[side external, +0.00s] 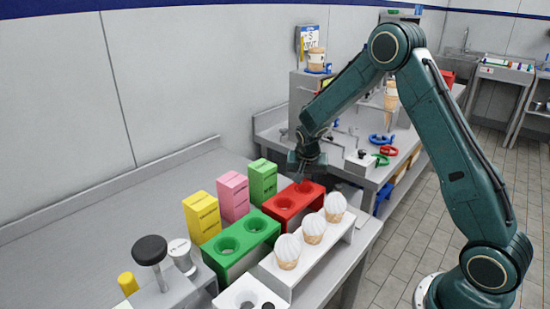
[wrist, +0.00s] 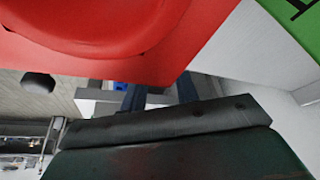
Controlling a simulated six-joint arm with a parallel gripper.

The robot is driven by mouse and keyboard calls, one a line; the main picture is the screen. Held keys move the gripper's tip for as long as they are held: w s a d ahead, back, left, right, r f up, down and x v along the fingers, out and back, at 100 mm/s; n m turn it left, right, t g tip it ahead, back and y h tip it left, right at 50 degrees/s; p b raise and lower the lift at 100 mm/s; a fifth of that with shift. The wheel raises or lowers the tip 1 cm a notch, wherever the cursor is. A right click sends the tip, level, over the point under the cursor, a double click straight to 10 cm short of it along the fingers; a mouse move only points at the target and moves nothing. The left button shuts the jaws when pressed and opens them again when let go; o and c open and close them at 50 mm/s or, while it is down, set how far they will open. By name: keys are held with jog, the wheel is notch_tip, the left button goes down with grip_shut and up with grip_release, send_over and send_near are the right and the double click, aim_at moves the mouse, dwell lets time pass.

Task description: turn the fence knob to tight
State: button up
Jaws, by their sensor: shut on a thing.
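My gripper (side external: 306,172) is at the far end of the red two-hole holder (side external: 286,204), close against it. In the wrist view the red holder (wrist: 120,62) fills the top and hides the fingertips. The two dark fingers (wrist: 160,92) run up behind its edge, with a gap between their visible parts. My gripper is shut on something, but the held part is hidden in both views. I cannot make out the fence knob or its tight mark, so I cannot tell how it is turned.
Green (side external: 262,181), pink (side external: 233,196) and yellow (side external: 202,217) cartons stand left of the holders. A green holder (side external: 241,239) sits nearer. A white rack (side external: 318,250) with several topped cones stands right of the holders. A dark round-topped tool (side external: 150,251) is at the front left.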

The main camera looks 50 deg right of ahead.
jog(key=shift+w+m+g+h, duration=0.1)
jog(key=shift+m+g+h, duration=0.3)
jog(key=shift+m, duration=0.9)
jog(key=o, duration=0.9)
jog(key=shift+o, duration=0.2)
jog(key=shift+r, duration=0.1)
jog(key=v, duration=1.3)
jog(key=shift+r, duration=0.35)
jog(key=shift+a, duration=0.1)
